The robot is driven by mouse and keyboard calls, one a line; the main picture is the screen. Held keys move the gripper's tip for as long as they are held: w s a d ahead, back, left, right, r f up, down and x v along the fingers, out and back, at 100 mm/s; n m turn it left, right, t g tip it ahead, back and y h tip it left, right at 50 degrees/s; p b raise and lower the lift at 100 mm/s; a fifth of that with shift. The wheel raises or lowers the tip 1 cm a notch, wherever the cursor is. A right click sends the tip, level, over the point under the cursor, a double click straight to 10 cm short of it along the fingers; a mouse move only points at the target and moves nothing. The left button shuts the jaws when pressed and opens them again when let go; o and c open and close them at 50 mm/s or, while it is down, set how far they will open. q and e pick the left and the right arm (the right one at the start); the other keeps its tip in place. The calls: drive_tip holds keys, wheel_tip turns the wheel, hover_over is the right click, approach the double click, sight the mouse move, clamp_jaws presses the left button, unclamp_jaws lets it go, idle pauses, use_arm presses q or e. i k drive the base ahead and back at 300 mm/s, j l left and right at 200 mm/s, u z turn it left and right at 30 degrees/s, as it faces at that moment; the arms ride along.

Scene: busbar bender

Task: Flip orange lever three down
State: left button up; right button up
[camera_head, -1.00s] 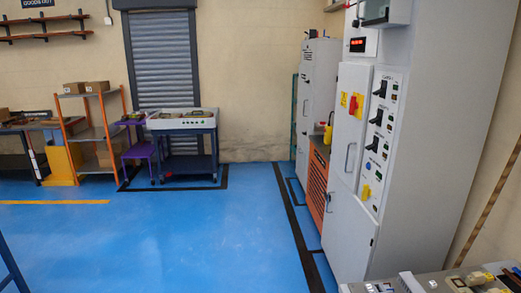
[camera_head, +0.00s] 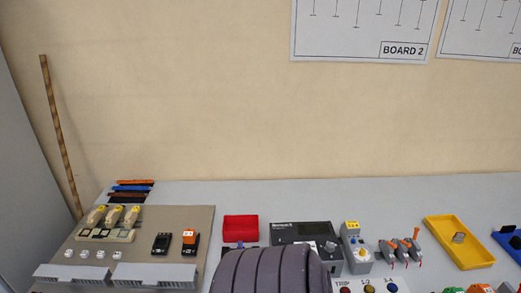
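Several small grey switch units with orange levers stand in a row on the bench, right of centre. The rightmost orange lever (camera_head: 416,232) points up. The orange levers left of it (camera_head: 391,245) sit lower, close to their grey bodies. I cannot tell numbers on them. Neither of my grippers shows in the head view.
A grey bench (camera_head: 330,200) runs along a beige wall. A ribbed dark form (camera_head: 270,272) covers its front middle. A red box (camera_head: 240,229), a dark panel unit (camera_head: 300,232) and a yellow tray (camera_head: 458,243) stand around. A board (camera_head: 140,225) with parts lies left.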

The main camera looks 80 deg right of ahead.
sight(417, 229)
drive_tip(key=k+j+z, duration=0.15)
drive_tip(key=z, duration=3.55)
